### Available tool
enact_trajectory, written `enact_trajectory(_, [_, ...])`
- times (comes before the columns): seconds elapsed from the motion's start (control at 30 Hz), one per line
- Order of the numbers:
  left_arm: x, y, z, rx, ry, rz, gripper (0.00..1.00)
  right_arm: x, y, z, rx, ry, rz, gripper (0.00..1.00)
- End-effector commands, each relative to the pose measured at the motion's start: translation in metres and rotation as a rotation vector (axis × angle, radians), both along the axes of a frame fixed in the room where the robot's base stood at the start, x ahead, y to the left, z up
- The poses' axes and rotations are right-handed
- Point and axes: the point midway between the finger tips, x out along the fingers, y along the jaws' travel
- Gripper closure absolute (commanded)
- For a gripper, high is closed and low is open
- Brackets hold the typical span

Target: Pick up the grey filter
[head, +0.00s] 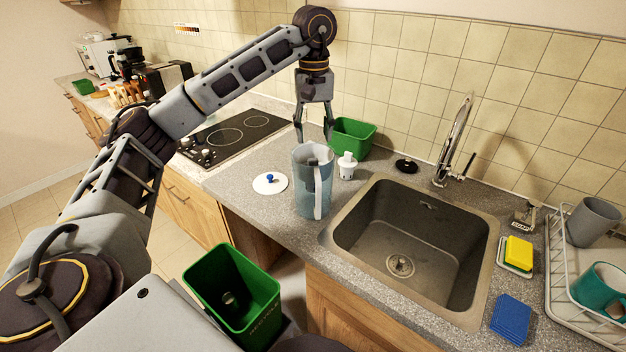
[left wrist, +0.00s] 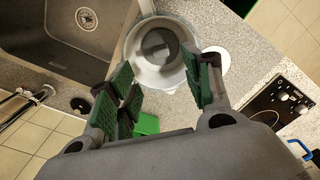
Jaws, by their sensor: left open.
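A clear bluish pitcher (head: 312,182) with a white handle stands on the counter left of the sink. The left wrist view looks down into its open top (left wrist: 160,78), where a round grey insert, likely the grey filter (left wrist: 158,43), shows; the head view does not show it clearly. My left gripper (head: 314,136) points down, open and empty, above and slightly behind the pitcher. In the left wrist view its green-padded fingers (left wrist: 168,72) stand apart on either side of the pitcher's near rim. My right gripper is not in view.
A white cartridge (head: 346,168) stands right of the pitcher, before a green box (head: 352,138). A white lid with blue knob (head: 269,182) lies left. The sink (head: 390,245) is right, the hob (head: 235,135) left. A green bin (head: 245,310) stands below the counter.

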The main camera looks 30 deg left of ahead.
Motion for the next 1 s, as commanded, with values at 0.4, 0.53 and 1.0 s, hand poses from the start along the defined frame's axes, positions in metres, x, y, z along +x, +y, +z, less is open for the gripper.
enact_trajectory(0.4, [0.000, 0.000, -0.039, -0.001, 0.001, 0.000, 0.50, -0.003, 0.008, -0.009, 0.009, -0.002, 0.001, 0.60])
enact_trajectory(0.53, [0.000, 0.000, -0.045, 0.000, 0.000, 0.000, 0.50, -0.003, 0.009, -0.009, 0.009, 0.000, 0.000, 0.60])
enact_trajectory(1.0, [0.000, 0.001, -0.050, 0.000, 0.000, 0.001, 0.50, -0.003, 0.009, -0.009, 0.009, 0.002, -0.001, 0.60])
